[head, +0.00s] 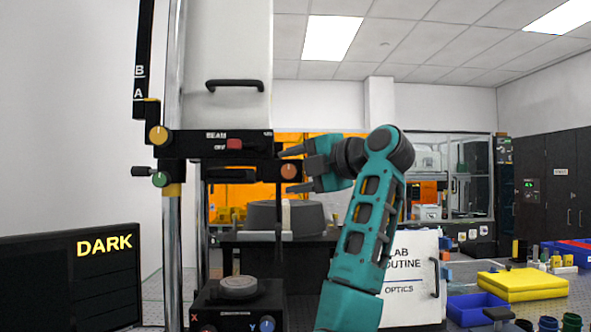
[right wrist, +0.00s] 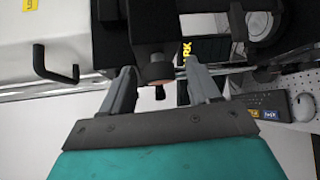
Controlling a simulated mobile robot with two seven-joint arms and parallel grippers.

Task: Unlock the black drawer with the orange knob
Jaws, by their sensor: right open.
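My right gripper (head: 287,172) is open, with one finger above and one below the knob. In the right wrist view the knob (right wrist: 157,71) shows between the two spread fingertips (right wrist: 160,76), with gaps on both sides. My left gripper is out of view.
A red switch (head: 234,144), a yellow knob (head: 159,135) and a green knob (head: 160,179) are on or near the housing. A black stage (head: 238,289) stands below. A screen at left reads DARK (head: 104,245). A white LAB ROUTINE OPTICS panel (head: 412,290) stands behind my right arm.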

